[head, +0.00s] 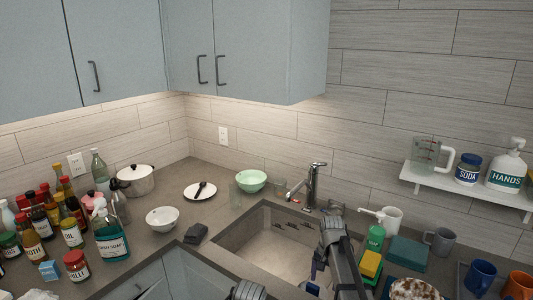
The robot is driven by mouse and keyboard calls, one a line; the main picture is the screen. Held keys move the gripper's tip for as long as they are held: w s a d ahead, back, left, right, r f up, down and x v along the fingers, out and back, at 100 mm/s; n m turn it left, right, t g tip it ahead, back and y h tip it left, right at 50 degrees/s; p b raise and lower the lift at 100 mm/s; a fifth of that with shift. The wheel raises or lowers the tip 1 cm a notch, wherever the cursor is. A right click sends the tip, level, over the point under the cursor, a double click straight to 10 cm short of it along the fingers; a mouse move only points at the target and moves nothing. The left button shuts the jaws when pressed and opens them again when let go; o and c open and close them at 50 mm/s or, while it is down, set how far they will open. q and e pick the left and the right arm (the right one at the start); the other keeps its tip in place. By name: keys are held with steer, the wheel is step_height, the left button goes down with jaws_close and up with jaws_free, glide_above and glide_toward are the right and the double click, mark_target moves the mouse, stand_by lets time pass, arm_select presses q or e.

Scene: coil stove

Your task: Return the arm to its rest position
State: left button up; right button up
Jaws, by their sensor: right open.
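My right gripper (334,232) is over the right side of the sink (262,243), with its dark arm running down to the bottom edge. It is open, and I see nothing held in it. Its fingertips are hard to make out at this angle. A dark rounded part of mine shows at the bottom edge, left of the right arm. My left gripper cannot be made out.
The faucet (312,186) stands behind the right gripper. Right of it are a green soap bottle (375,238), a yellow sponge (370,263) and mugs (481,276). Bottles, a pot (136,181) and bowls (162,218) crowd the left counter. A shelf (465,190) is on the right wall.

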steer(key=s+a+n, duration=0.2)
steer(key=s+n, duration=0.5)
steer(key=s, duration=1.3)
arm_select(q)
step_height(320, 180, down, 9)
steer(key=s+b, duration=0.1)
steer(key=b, duration=0.8)
arm_select(e)
steer(key=s+a+f+n+h, duration=0.1)
steer(key=s+a+f+n, duration=0.2)
steer(key=s+a+f, duration=0.2)
steer(key=a+f, duration=0.3)
steer(key=a, duration=0.3)
steer(key=shift+f+n, duration=0.3)
steer(key=shift+f, duration=0.05)
